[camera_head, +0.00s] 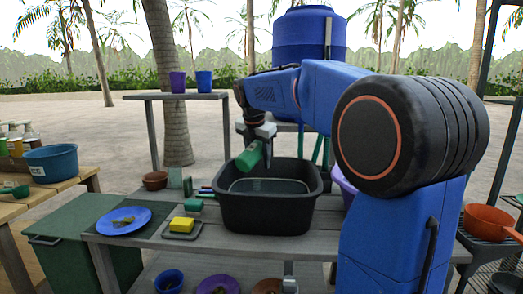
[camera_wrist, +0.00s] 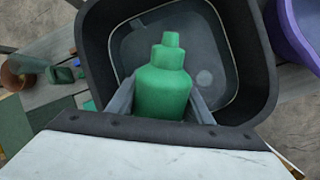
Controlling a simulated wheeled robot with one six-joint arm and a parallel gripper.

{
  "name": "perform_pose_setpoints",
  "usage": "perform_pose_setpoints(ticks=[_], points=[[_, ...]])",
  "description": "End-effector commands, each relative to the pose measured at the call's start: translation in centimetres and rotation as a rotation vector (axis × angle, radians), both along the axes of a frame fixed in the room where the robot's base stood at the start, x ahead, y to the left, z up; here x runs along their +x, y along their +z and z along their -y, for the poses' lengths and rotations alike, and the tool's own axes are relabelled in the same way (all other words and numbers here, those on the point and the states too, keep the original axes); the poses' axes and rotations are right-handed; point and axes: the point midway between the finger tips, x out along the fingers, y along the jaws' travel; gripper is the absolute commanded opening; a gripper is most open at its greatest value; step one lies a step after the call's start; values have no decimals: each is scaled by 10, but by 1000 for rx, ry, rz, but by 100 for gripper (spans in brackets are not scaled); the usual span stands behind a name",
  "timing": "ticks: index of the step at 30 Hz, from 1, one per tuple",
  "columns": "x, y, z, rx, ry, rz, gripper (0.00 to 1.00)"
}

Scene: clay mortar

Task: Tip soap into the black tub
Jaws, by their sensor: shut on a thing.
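The black tub (camera_head: 268,215) stands on the grey wooden table in front of me. It also fills much of the wrist view (camera_wrist: 262,75), with a pale round spot on its floor. A green soap bottle (camera_head: 250,157) is tilted, its narrow end pointing down to the left, above the tub's back left part. In the wrist view the bottle (camera_wrist: 163,88) shows its stepped neck and cap over the tub's inside. My gripper (camera_head: 263,138) is shut on the bottle; its fingers (camera_wrist: 162,98) are on both sides of it. I cannot see soap flowing.
A yellow sponge (camera_head: 181,225) on a small dish and a blue plate (camera_head: 124,220) lie left of the tub. A purple basin (camera_head: 346,187) stands close to its right. A brown pot (camera_head: 155,180) and small green items are behind on the left.

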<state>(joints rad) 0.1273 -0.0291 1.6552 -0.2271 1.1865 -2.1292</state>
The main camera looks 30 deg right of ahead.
Motion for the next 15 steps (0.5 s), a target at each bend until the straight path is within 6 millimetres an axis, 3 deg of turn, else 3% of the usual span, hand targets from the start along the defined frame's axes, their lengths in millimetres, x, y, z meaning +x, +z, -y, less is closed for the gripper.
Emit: perform_pose_setpoints(ticks=[4, 15], points=[[-3, -12, -5, 108, -4, -52, 12], [-8, -16, -16, 462, -4, -224, 12]])
